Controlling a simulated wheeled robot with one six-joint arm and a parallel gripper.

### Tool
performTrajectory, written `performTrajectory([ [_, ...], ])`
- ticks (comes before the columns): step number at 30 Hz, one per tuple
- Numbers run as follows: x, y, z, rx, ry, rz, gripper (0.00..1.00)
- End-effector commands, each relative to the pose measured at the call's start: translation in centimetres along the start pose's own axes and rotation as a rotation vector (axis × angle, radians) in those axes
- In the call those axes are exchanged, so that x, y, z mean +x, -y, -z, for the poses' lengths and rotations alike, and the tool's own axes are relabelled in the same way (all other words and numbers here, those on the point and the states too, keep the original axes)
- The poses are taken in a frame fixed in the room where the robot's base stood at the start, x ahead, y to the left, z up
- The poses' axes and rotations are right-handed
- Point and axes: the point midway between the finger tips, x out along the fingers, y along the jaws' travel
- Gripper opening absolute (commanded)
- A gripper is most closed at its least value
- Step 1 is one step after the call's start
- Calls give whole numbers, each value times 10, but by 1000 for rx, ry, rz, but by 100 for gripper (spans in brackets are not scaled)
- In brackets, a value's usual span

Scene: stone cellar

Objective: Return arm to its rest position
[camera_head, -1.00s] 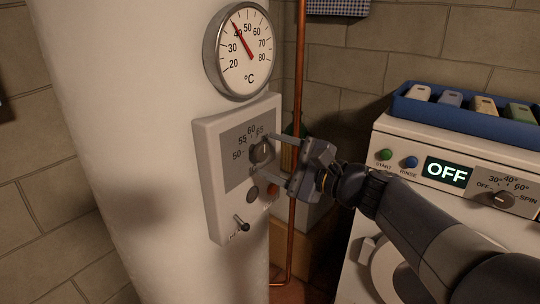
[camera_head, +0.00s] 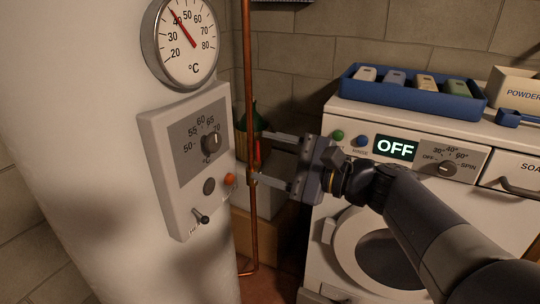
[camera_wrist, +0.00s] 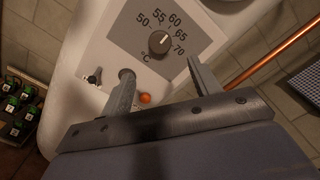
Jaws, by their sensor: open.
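My gripper (camera_head: 262,158) is open and empty, with its two fingers pointing left toward the boiler's control panel (camera_head: 160,150). In the head view the fingertips are to the right of the panel and its black temperature dial (camera_head: 211,141). In the wrist view my gripper (camera_wrist: 160,85) shows both fingers spread apart, with the dial (camera_wrist: 159,42) beyond them and nothing between them. My arm reaches in from the lower right, across the front of the washing machine (camera_head: 330,215).
A copper pipe (camera_head: 248,80) runs upright behind my fingers. A blue tray (camera_head: 360,88) with several bars stands on the washer, beside a powder box (camera_head: 510,90). The washer display reads OFF. A round gauge (camera_head: 185,65) is on the white tank (camera_head: 60,130).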

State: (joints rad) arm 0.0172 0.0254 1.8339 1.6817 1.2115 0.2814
Motion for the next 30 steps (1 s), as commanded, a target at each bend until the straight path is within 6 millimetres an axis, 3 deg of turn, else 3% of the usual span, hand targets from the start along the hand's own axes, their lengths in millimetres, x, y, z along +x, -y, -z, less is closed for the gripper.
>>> performTrajectory([
  [8, 17, 0, 0, -1, 3, -2, 59],
  [21, 86, 0, -1, 0, 3, -1, 59],
  [30, 109, 0, 0, -7, 0, 1, 59],
])
